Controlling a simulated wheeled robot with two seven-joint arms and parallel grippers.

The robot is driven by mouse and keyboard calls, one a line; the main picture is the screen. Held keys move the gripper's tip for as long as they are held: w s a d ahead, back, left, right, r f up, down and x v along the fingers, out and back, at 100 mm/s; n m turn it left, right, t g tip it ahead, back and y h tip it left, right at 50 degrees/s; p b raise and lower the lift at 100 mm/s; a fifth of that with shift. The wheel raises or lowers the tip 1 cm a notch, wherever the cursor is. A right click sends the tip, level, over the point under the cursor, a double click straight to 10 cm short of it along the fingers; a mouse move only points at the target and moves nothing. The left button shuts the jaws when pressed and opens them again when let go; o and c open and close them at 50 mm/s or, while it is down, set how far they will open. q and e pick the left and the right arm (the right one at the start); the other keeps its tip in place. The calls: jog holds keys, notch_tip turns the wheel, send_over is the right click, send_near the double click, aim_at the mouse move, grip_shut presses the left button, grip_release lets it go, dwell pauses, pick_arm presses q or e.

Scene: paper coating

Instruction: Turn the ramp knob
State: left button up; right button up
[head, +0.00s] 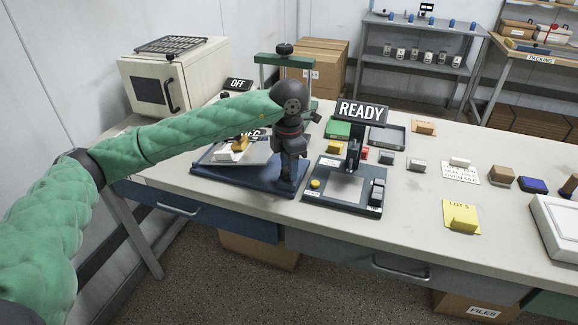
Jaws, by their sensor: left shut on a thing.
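My left arm comes in from the left, and its gripper (291,172) points down at the right end of a dark blue machine (240,183) with a pale plate. The fingers are shut at the machine's top. The ramp knob is hidden behind the fingers, and its turn angle cannot be read. A yellow-brown block (240,145) sits on the plate. A sign behind it is partly covered by my arm. My right gripper is not in view.
Close to the right of the gripper stands a dark stand (345,188) with a READY sign (361,111). A green press (284,62) and a cream oven (172,78) are behind. Small blocks and a yellow card (460,222) lie to the right. The table's front edge is mostly clear.

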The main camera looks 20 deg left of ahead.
pick_arm(q)
jog(key=shift+r, duration=0.1)
jog(key=o, duration=1)
jog(key=shift+r, duration=0.45)
notch_tip(320, 180, up, 7)
jog(key=shift+f+b, duration=0.1)
jog(key=shift+b, duration=0.6)
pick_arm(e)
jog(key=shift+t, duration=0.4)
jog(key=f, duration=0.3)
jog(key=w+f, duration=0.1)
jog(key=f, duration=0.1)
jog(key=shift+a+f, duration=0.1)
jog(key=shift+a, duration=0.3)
